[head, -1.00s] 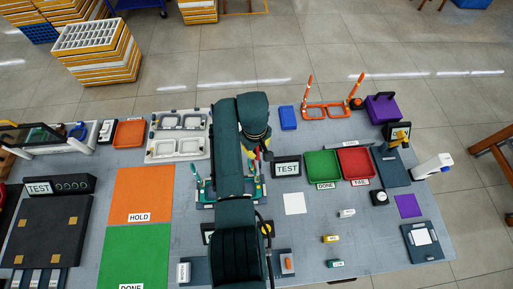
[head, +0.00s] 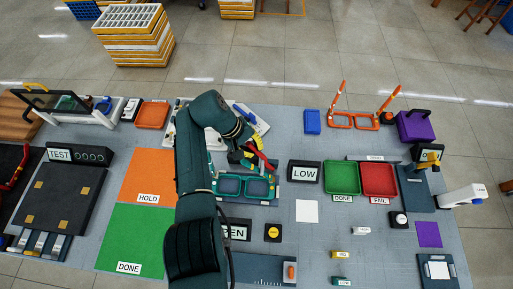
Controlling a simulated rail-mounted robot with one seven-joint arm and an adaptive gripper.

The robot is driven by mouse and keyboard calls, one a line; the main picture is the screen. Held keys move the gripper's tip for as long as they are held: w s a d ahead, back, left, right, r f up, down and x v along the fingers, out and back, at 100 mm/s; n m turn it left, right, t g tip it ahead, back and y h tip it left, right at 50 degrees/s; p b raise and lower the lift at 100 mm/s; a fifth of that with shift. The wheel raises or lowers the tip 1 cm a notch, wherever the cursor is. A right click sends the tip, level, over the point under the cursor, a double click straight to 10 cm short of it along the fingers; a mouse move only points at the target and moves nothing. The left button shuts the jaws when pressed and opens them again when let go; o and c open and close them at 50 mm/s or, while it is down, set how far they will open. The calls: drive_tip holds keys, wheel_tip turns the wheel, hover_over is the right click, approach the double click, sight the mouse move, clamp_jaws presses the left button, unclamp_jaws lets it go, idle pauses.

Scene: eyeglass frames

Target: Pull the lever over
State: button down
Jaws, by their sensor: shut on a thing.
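The fixture (head: 261,202) stands at the middle of the table and carries eyeglass frames with two teal-dark lens openings (head: 230,186). A red lever (head: 268,161) rises at its back edge. My gripper (head: 254,157) is at the lever, above the back of the fixture. It is shut on the red lever, as far as this small view shows. My arm comes from the front and covers the fixture's left side. A display reading LOW (head: 305,173) stands right of the fixture.
Green DONE (head: 342,178) and red FAIL (head: 379,180) trays lie to the right. A round yellow button (head: 273,232) and a slider panel with an orange knob (head: 290,271) lie in front. Orange HOLD (head: 148,175) and green DONE (head: 125,240) mats lie left.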

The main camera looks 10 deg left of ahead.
drive_tip(key=c, duration=1.3)
unclamp_jaws()
drive_tip(key=shift+d, duration=0.1)
drive_tip(key=v, duration=1.2)
